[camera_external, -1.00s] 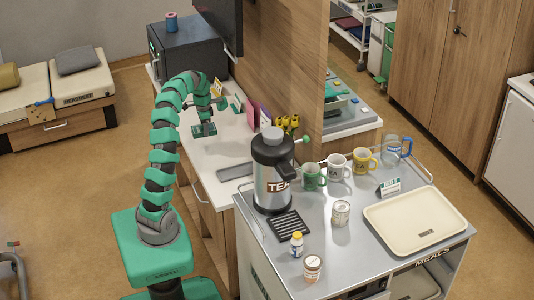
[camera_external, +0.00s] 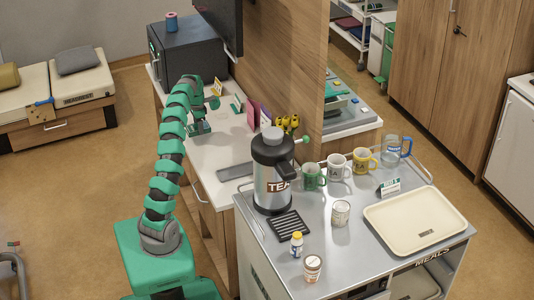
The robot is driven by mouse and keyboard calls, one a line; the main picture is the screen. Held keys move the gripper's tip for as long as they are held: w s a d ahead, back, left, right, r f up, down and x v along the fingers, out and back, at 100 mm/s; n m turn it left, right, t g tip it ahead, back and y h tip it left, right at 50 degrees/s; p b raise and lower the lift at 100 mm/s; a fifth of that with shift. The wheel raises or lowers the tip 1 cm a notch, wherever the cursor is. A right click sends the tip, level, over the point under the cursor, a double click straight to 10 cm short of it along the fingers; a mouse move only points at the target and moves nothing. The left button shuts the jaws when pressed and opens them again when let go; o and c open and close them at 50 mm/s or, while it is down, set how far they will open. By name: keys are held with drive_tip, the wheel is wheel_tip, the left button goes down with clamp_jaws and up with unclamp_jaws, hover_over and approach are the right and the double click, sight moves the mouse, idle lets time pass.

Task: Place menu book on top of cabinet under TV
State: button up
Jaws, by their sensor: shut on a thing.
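My gripper (camera_external: 203,118) is at the end of my green and dark arm, low over the white-topped cabinet (camera_external: 222,153) along the wood panel. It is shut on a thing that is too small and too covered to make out. The black TV (camera_external: 231,22) hangs on the panel above the cabinet's far part. A pink booklet (camera_external: 251,116) and a purple one (camera_external: 264,117) stand upright on the cabinet, right of my gripper. I cannot tell which thing is the menu book.
A dark box (camera_external: 188,52) with a spool (camera_external: 171,22) on it stands at the cabinet's far end. A yellow card (camera_external: 216,87) and yellow flowers (camera_external: 287,124) are close by. The meal trolley (camera_external: 350,245) with a tea urn (camera_external: 272,180) stands nearest.

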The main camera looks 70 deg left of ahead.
drive_tip(key=shift+w+a+f+b, duration=0.15)
drive_tip(key=shift+w+a, duration=0.35)
drive_tip(key=shift+a, duration=0.25)
drive_tip(key=shift+w+a+f+b, duration=0.1)
drive_tip(key=shift+w+a, duration=0.4)
drive_tip(key=shift+a, duration=0.25)
drive_tip(key=shift+w+a+f+b, duration=0.15)
drive_tip(key=shift+w+a, duration=0.35)
drive_tip(key=shift+a, duration=0.25)
drive_tip(key=shift+w+a+r+p, duration=0.15)
drive_tip(key=shift+a+p, duration=0.2)
drive_tip(key=shift+p, duration=0.1)
drive_tip(key=shift+w+a+r+p, duration=0.15)
drive_tip(key=shift+a+p, duration=0.2)
drive_tip(key=shift+p, duration=0.05)
drive_tip(key=shift+w+a+p, duration=0.25)
drive_tip(key=shift+a+p, duration=0.05)
drive_tip(key=shift+p, duration=0.2)
drive_tip(key=shift+w+a+f+p, duration=0.15)
drive_tip(key=shift+w+p, duration=0.15)
drive_tip(key=shift+p, duration=0.35)
drive_tip(key=shift+w+a+p, duration=0.1)
drive_tip(key=shift+a+p, duration=0.1)
drive_tip(key=shift+p, duration=0.95)
drive_tip(key=a+p, duration=0.1)
drive_tip(key=p, duration=0.4)
drive_tip(key=shift+w, duration=0.4)
drive_tip(key=shift+a+p, duration=0.1)
drive_tip(key=shift+p, duration=0.65)
